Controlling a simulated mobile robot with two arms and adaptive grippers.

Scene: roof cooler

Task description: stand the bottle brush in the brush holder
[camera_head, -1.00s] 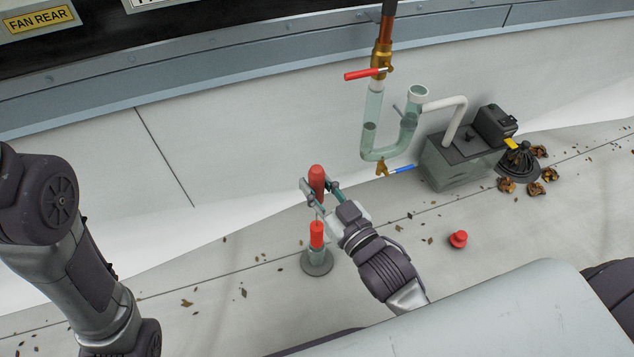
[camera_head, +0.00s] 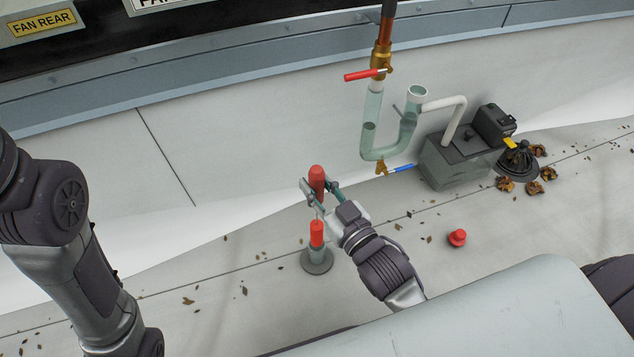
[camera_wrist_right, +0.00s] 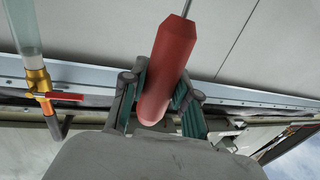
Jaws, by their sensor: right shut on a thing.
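The bottle brush has a red handle (camera_head: 316,178), a thin metal wire and a red brush head (camera_head: 316,233). My right gripper (camera_head: 322,192) is shut on the handle and holds the brush about upright, handle up. The handle also shows between the fingers in the right wrist view (camera_wrist_right: 172,65), with the wire leaving its end. The brush holder (camera_head: 317,259) is a short grey tube on a round base. The brush head is at the tube's mouth, its lower end seemingly inside; how deep is hidden. My left gripper is out of view.
A red knob-like piece (camera_head: 457,238) lies right of my right arm. A clear pipe trap (camera_head: 372,140) with red and blue handled valves and a grey pump box (camera_head: 460,160) stand further back. Dry leaves are scattered about. The floor left of the holder is otherwise clear.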

